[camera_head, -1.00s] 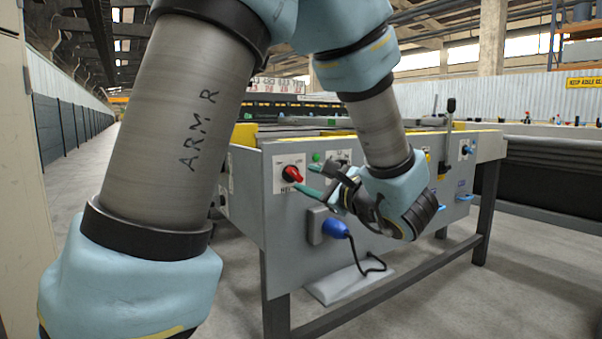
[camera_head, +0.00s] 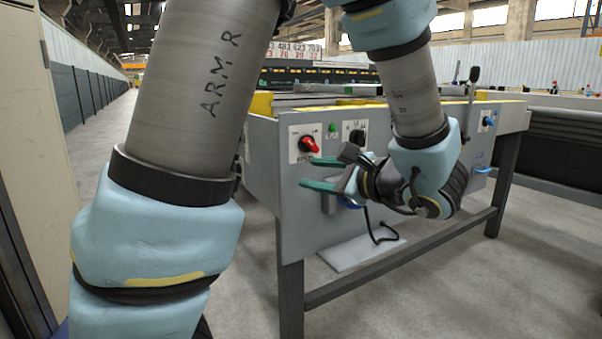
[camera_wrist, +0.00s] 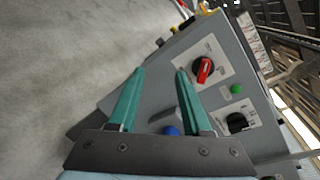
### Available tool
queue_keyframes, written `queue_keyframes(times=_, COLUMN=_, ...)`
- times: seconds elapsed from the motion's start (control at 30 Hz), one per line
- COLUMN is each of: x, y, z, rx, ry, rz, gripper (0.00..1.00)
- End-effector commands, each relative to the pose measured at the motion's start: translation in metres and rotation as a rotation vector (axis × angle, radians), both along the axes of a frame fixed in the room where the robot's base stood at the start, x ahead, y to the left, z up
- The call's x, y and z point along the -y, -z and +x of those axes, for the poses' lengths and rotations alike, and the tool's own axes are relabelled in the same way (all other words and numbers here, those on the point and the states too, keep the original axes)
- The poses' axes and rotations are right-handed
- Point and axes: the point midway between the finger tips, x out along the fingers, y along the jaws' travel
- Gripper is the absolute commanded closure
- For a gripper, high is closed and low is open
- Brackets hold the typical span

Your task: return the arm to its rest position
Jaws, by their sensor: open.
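My gripper (camera_head: 312,174) is open, with two green fingers apart and nothing between them in the head view. It is in front of the grey panel of the runout table (camera_head: 290,230), just below and beside a red rotary knob (camera_head: 310,145). In the wrist view the open fingers (camera_wrist: 159,72) point along the panel's left part, with the red knob (camera_wrist: 204,70) to the right of the right fingertip. I cannot tell the exact gap between fingers and panel. My forearm and wrist hide part of the panel's right side.
A black knob (camera_head: 356,135) and a green button (camera_head: 332,128) sit beside the red knob. A blue plug (camera_wrist: 171,130) is partly hidden behind my gripper. Its black cable (camera_head: 376,230) hangs toward a pale slab (camera_head: 350,255). Open floor (camera_head: 450,290) lies in front.

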Motion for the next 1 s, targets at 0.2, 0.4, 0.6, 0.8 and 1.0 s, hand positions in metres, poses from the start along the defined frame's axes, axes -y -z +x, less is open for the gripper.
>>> queue_keyframes(times=0.2, x=-0.111, y=0.071, z=-0.028, rx=-0.328, ry=-0.440, rz=-0.317, gripper=0.51)
queue_keyframes(times=0.4, x=-0.142, y=0.118, z=-0.070, rx=-0.461, ry=-0.801, rz=-0.766, gripper=0.51)
queue_keyframes(times=0.6, x=-0.141, y=0.134, z=-0.075, rx=-0.399, ry=-1.040, rz=-1.179, gripper=0.51)
queue_keyframes(times=0.8, x=-0.146, y=0.132, z=-0.059, rx=-0.253, ry=-1.177, rz=-1.469, gripper=0.51)
queue_keyframes(times=1.0, x=-0.154, y=0.110, z=-0.044, rx=-0.120, ry=-1.245, rz=-1.639, gripper=0.51)
